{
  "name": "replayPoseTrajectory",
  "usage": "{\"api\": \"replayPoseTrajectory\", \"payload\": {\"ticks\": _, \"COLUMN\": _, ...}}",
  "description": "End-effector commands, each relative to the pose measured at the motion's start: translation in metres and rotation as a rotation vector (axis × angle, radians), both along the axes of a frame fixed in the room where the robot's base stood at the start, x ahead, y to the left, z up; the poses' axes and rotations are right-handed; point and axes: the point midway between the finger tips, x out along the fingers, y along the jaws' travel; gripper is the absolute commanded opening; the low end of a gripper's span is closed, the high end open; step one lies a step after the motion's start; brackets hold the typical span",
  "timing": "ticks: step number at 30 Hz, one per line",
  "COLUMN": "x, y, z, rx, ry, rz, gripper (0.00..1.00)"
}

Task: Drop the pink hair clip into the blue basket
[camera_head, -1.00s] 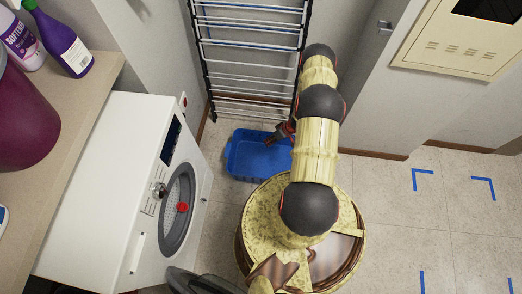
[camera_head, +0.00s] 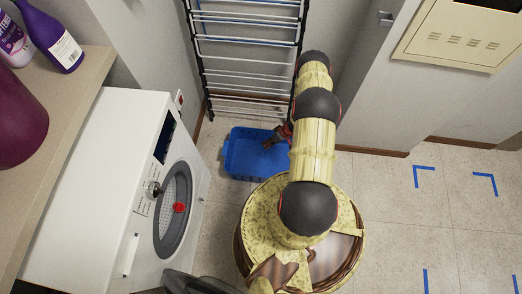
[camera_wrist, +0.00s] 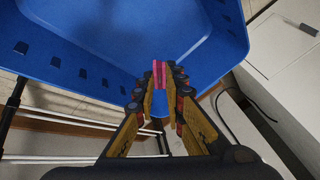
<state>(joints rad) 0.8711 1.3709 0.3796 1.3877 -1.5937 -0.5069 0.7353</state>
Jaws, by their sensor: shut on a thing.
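The blue basket (camera_head: 240,160) stands on the floor between the washing machine and my base. It also fills the upper part of the wrist view (camera_wrist: 95,78). My gripper (camera_head: 279,136) is at the basket's right side in the head view, partly hidden by my arm. In the wrist view my gripper (camera_wrist: 160,88) is shut on the pink hair clip (camera_wrist: 159,70), which shows between the fingertips. The clip appears in front of the basket's inside near its rim. Its height above the basket floor I cannot tell. The clip is too small to make out in the head view.
A white washing machine (camera_head: 95,190) stands left of the basket. A drying rack (camera_head: 245,60) leans at the wall just behind it. A counter (camera_head: 50,130) with bottles is at far left. Open floor with blue tape marks (camera_head: 425,170) lies to the right.

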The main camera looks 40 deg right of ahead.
Motion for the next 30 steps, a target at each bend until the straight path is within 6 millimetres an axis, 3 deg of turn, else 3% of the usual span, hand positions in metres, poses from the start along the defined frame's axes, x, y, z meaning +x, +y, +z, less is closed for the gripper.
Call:
{"api": "replayPoseTrajectory", "payload": {"ticks": 12, "x": 0.000, "y": 0.000, "z": 0.000, "rx": 0.000, "ry": 0.000, "rz": 0.000, "gripper": 0.33}}
{"api": "replayPoseTrajectory", "payload": {"ticks": 23, "x": -0.001, "y": -0.002, "z": 0.004, "rx": 0.000, "ry": 0.000, "rz": -0.001, "gripper": 0.33}}
{"api": "replayPoseTrajectory", "payload": {"ticks": 30, "x": -0.013, "y": -0.014, "z": 0.035, "rx": -0.002, "ry": -0.001, "rz": -0.003, "gripper": 0.33}}
